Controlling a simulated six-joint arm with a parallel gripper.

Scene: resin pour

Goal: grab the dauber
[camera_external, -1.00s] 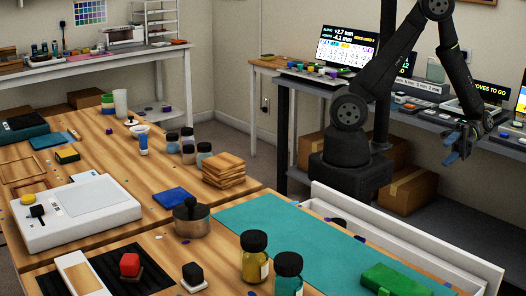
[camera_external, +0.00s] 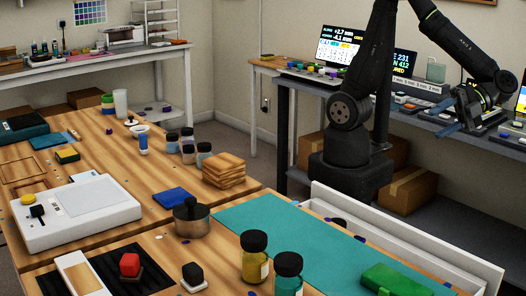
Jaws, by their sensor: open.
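My gripper (camera_external: 474,118) hangs at the upper right, in front of the grey bench along the wall. Its blue-tipped jaws are apart and I see nothing between them. I cannot tell for sure which thing is the dauber.
A yellow-filled bottle (camera_external: 254,258) and a teal bottle (camera_external: 288,274), both black-capped, stand at the teal mat's (camera_external: 300,228) near edge. A green block (camera_external: 392,279) lies at its right. A white-walled tray (camera_external: 405,238) runs behind. The mat's middle is clear.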

